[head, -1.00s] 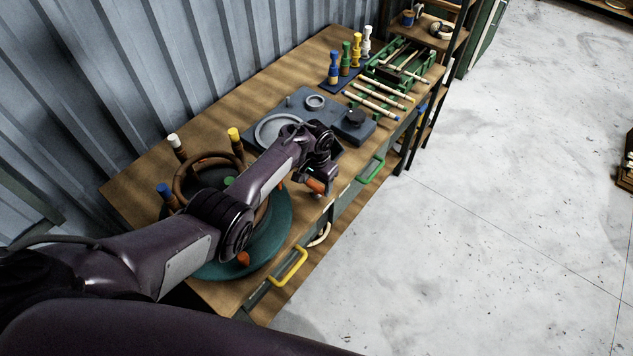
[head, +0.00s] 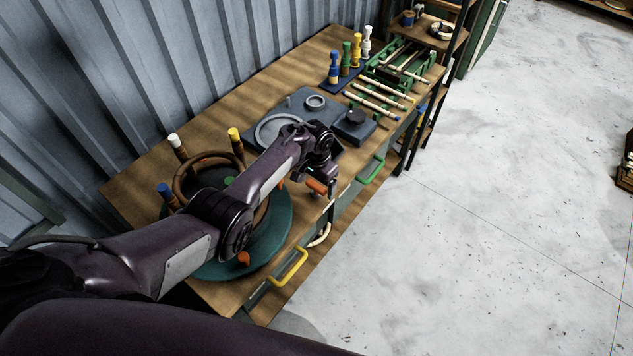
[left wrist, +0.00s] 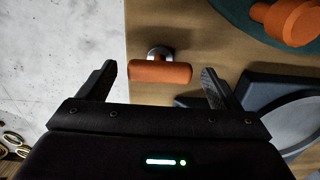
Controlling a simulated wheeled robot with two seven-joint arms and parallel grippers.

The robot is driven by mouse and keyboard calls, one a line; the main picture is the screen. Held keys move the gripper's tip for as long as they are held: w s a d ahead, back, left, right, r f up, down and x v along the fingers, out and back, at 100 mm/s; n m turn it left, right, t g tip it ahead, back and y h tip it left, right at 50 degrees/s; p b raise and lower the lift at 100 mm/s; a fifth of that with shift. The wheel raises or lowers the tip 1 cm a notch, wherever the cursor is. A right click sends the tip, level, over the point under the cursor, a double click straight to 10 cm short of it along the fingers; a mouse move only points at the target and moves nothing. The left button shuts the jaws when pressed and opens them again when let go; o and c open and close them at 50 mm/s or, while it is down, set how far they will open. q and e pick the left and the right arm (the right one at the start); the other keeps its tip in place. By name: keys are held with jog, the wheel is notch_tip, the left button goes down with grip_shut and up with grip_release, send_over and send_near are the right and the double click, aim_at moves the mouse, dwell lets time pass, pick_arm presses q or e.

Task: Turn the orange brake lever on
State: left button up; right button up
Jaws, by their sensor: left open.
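The orange brake lever (left wrist: 160,72) lies across the picture in the left wrist view, on a round metal pivot at the bench edge. It also shows in the head view (head: 316,187), partly hidden by my gripper. My left gripper (left wrist: 158,80) is open. Its two fingers stand apart, one on each side of the lever's ends, and I cannot tell whether either touches it. In the head view my left gripper (head: 325,185) is over the bench's front edge. My right gripper is not in view.
A green turntable (head: 272,238) with colored pegs and a bent rattan ring (head: 185,187) sits under my left arm. A grey device (head: 325,103) stands behind the gripper. Yellow (head: 290,268) and green (head: 371,171) drawer handles stick out in front.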

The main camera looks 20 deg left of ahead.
aim_at(317, 185)
pick_arm(q)
jog(key=shift+r, duration=0.45)
notch_tip(317, 185, up, 6)
jog(key=shift+r+p, duration=0.1)
jog(key=shift+p, duration=0.35)
jog(key=shift+r, duration=0.3)
